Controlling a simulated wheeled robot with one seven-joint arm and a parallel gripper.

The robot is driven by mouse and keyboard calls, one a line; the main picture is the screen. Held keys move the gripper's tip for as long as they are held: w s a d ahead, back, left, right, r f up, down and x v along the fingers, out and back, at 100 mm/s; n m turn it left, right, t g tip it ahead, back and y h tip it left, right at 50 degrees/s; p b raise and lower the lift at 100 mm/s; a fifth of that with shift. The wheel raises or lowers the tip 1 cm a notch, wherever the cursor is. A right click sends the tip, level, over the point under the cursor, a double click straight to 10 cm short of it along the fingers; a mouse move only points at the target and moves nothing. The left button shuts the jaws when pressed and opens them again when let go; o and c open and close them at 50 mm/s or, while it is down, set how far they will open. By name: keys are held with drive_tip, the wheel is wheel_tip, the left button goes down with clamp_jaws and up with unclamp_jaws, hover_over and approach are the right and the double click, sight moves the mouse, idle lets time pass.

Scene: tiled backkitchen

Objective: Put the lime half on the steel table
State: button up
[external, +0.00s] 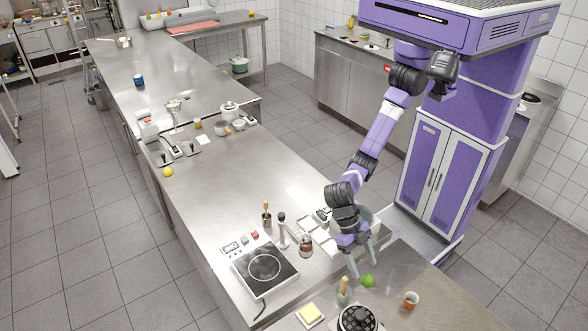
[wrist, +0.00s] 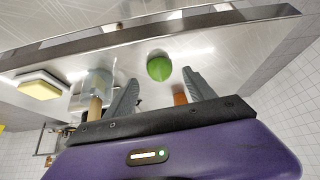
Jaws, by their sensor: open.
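The green lime half (external: 368,281) lies on a metal worktop at the front of the external view. In the wrist view the lime half (wrist: 159,66) is just beyond the fingertips, roughly centred between them. My gripper (external: 363,267) points down close above the lime half. Its fingers are apart and empty, and in the wrist view the gripper (wrist: 160,80) has nothing between its jaws. A long steel table (external: 225,185) runs from the middle to the back left. I cannot tell from the pictures whether the fingers touch the lime half.
A small orange-brown cup (external: 411,299) is right of the lime half. A container with a wooden-handled tool (external: 343,293) is close on its left. An induction hob (external: 265,267) stands on the long table.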

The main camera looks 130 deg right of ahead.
drive_tip(key=b+v, duration=0.1)
drive_tip(key=v, duration=0.7)
drive_tip(key=shift+d+r, duration=0.15)
drive_tip(key=shift+r, duration=0.15)
